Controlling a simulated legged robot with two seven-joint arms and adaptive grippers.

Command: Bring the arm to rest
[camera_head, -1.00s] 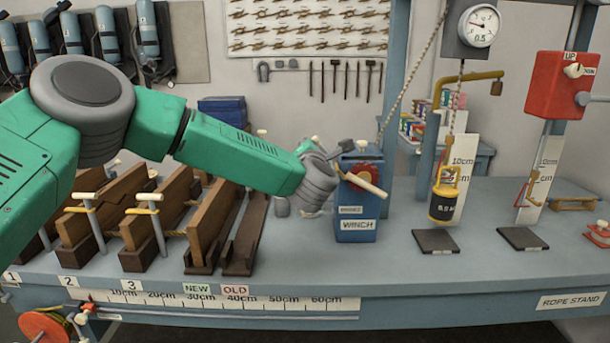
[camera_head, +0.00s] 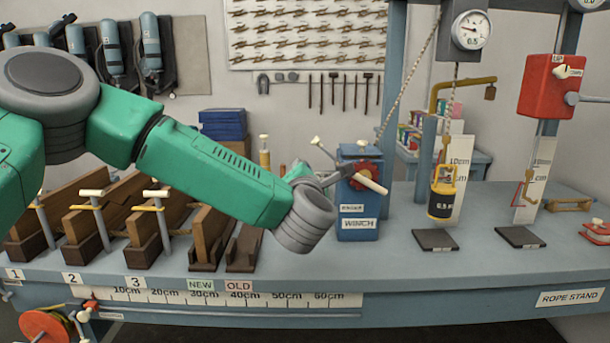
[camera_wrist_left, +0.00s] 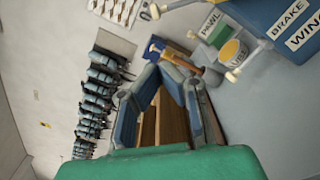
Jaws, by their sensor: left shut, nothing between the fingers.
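My left arm crosses the left half of the head view, its grey wrist low over the bench in front of the winch. My left gripper (camera_head: 328,179) is shut and empty, partly hidden behind the wrist. In the left wrist view its two fingers (camera_wrist_left: 158,72) meet at the tips, with wooden blocks (camera_wrist_left: 165,125) beyond. The blue winch (camera_head: 357,200) with its red hub and pale crank handle (camera_head: 370,183) stands just right of the gripper; I cannot tell whether they touch. My right gripper is not in view.
Wooden blocks in stands (camera_head: 110,225) fill the bench's left side. A black weight (camera_head: 441,200) hangs from the rope above a dark pad (camera_head: 435,240). A red box (camera_head: 551,87) stands at the right. The bench front (camera_head: 400,270) is clear.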

